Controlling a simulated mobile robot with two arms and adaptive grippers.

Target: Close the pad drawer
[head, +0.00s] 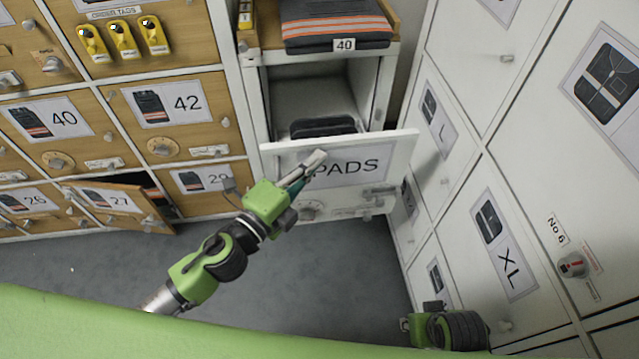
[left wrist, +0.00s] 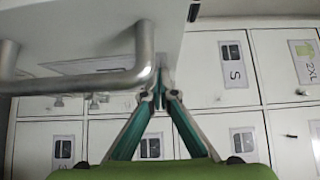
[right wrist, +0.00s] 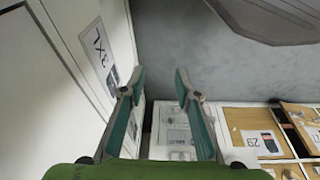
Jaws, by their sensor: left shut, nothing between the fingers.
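The pad drawer (head: 290,160) is a white drawer marked PADS, pulled out of the white cabinet in the middle of the head view. A dark pad (head: 323,127) lies inside it. The drawer's metal handle (head: 380,192) is low on its front, right of my left gripper. My left gripper (head: 318,160) is shut and empty, its tips in front of the PADS label; I cannot tell whether they touch. In the left wrist view the handle (left wrist: 90,84) curves close beside the shut fingers (left wrist: 160,95). My right gripper (right wrist: 160,82) is open and empty, apart from the drawer.
White lockers (head: 500,235) line the right side. Wooden lockers (head: 190,130) stand at left, with the number 27 door (head: 120,205) ajar. A folded dark garment with orange stripes (head: 335,22) lies above the drawer. The grey floor (head: 330,270) before the drawer is clear.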

